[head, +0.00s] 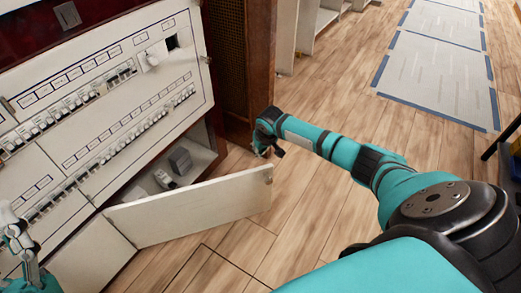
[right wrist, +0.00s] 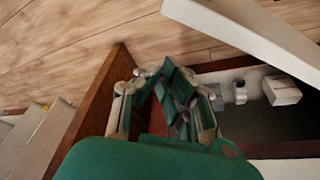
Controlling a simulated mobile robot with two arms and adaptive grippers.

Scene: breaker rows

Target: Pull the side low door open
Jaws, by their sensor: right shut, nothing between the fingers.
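The low white door (head: 190,208) at the cabinet's bottom stands ajar, swung out over the floor. Its free end is at the right, with a small fitting near the top corner. The door also shows in the right wrist view (right wrist: 250,32) at upper right. My right gripper (head: 266,150) is shut and empty, just beyond the door's free end and apart from it. In the right wrist view its fingers (right wrist: 155,80) meet near a brown wooden panel. My left gripper (head: 18,240) is partly in view at the lower left; its finger state is unclear.
The open compartment holds a grey box (head: 180,161) and a small white device (head: 165,180). The cabinet face (head: 100,75) carries rows of breakers. A brown wooden post (head: 262,60) stands behind my right gripper. Wood floor (head: 320,200) is clear right of the door.

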